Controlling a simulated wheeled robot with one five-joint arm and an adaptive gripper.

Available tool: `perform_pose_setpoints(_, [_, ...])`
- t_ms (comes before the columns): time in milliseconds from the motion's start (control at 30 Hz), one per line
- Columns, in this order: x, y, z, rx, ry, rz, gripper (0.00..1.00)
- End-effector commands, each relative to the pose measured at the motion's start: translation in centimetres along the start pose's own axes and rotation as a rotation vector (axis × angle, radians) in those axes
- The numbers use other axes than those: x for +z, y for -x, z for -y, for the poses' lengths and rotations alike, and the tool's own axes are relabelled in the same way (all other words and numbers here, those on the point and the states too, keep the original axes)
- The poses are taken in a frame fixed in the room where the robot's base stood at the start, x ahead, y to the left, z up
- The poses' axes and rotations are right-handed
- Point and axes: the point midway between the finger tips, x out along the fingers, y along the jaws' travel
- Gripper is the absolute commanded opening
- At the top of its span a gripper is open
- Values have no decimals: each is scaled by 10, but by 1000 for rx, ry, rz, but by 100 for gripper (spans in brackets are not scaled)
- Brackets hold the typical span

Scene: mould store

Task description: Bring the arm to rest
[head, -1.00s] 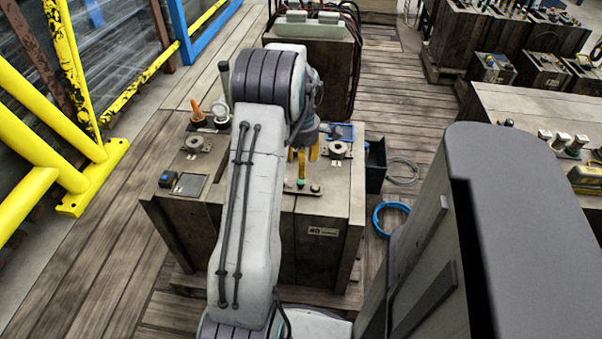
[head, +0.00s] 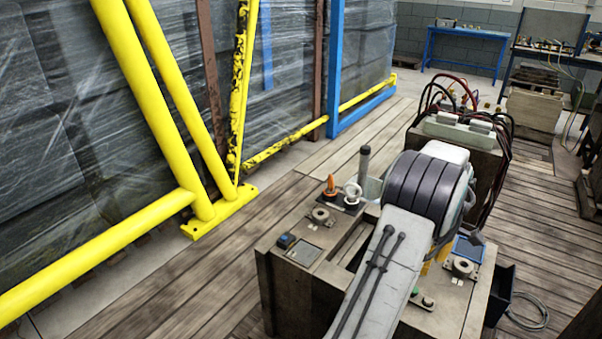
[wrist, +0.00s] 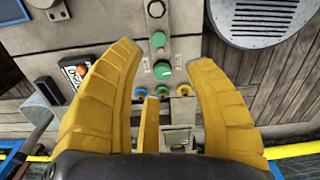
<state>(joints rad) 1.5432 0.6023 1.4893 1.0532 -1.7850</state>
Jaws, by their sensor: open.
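My gripper is mostly hidden there behind the arm; only bits of yellow show. Beyond the fingers is a pale panel with a green knob (wrist: 163,70) and a green button (wrist: 158,39). Small blue and yellow fittings sit below them. I cannot tell how far the fingertips are from the panel.
Hoses hang on another block (head: 460,150) behind. A yellow frame (head: 160,100) stands left. Plank floor is clear between frame and block.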

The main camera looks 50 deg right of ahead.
Motion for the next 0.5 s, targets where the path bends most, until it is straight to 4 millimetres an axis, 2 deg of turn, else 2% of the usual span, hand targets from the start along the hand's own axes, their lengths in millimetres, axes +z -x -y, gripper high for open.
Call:
perform_pose_setpoints(333, [0, 0, 0, 0, -16, 0, 48])
perform_pose_setpoints(500, [0, 0, 0, 2, -166, 0, 48])
